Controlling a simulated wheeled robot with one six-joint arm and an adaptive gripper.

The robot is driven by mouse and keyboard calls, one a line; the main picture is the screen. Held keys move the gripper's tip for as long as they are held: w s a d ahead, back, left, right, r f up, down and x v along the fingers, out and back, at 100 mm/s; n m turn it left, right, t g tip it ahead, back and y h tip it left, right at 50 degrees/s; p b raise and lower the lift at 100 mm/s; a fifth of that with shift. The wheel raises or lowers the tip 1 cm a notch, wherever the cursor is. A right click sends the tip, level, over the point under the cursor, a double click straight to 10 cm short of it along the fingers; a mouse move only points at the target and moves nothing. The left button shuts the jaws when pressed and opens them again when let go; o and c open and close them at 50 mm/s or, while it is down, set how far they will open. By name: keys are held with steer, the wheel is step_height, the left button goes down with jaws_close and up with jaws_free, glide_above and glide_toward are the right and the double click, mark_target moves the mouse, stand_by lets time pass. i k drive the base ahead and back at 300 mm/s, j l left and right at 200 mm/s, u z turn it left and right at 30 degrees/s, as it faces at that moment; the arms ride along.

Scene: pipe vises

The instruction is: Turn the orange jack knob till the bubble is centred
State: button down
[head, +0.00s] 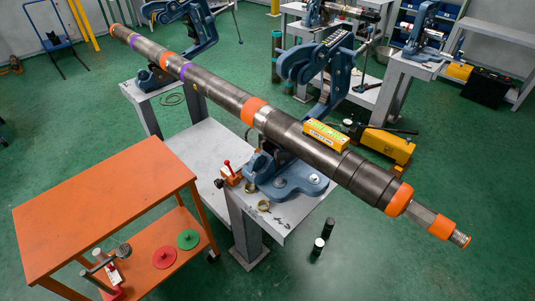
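A long dark pipe (208,86) with orange and purple bands lies across blue pipe vises, running from upper left to lower right. A yellow and green box (325,134), which looks like the level, sits on the pipe right of the near vise (287,176). Its bubble is too small to make out. A small orange-red piece with a red handle (230,174) sits at the left of the near vise's base; I cannot tell whether it is the jack knob. No other clear knob shows. My gripper is not in view.
An orange cart (105,205) stands at front left, with red (164,257) and green (188,239) discs on its lower shelf. Small brass-coloured rings (263,205) lie on the near grey stand.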

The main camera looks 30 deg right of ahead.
mark_target(219, 183)
steer(key=i+u, duration=0.25)
steer(key=i, duration=0.25)
steer(key=i+u, duration=0.3)
steer(key=i, duration=0.15)
